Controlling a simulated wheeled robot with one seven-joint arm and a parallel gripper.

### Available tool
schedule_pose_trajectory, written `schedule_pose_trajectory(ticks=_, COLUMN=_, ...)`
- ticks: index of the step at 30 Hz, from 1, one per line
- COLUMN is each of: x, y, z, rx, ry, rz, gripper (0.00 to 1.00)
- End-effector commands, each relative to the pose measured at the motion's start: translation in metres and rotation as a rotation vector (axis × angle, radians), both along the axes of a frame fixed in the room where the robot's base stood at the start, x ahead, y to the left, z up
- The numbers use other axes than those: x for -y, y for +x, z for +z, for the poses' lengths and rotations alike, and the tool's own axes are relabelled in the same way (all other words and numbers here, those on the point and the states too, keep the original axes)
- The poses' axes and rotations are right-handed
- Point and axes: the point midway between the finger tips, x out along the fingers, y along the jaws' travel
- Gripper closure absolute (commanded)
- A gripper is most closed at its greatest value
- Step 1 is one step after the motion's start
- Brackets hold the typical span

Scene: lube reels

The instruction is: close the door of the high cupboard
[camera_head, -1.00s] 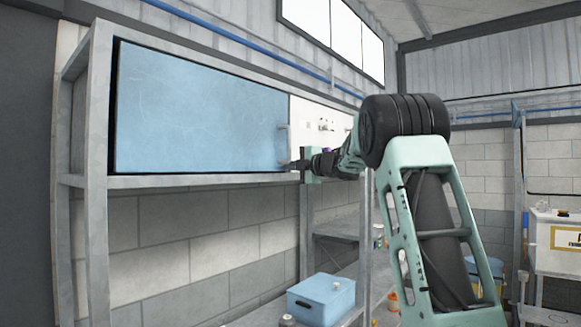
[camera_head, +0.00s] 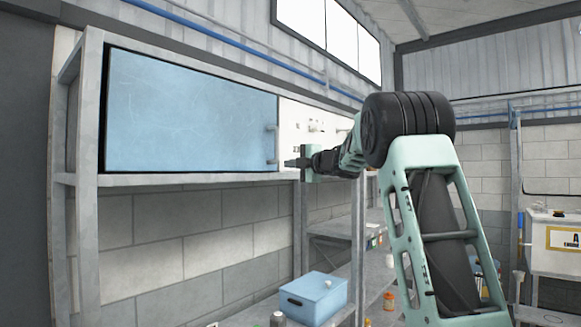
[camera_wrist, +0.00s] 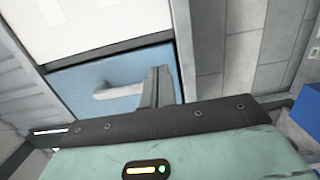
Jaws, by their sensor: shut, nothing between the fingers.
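The high cupboard's blue door (camera_head: 190,115) fills the cupboard front and looks shut or nearly so. A dark gap shows along its left side and lower edge. Its grey handle (camera_head: 271,146) is near the right edge and also shows in the wrist view (camera_wrist: 115,90). My gripper (camera_head: 288,163) is just right of the door's lower right corner, near the handle, and appears apart from it. In the wrist view the fingers (camera_wrist: 155,88) are together, with nothing held, in front of the door beside the handle. Whether they touch the door cannot be told.
The grey metal frame (camera_head: 88,120) surrounds the cupboard. A white panel (camera_head: 305,120) adjoins the door on the right. Below, a blue box (camera_head: 313,300) stands on a lower shelf, with small containers around it. A white cabinet (camera_head: 555,240) stands at far right.

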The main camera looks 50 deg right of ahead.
Motion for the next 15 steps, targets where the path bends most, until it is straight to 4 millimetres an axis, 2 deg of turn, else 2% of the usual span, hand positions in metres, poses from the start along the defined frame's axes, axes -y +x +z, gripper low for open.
schedule_pose_trajectory(ticks=15, x=0.007, y=-0.071, z=-0.005, rx=0.0, ry=-0.002, rz=-0.002, gripper=1.0)
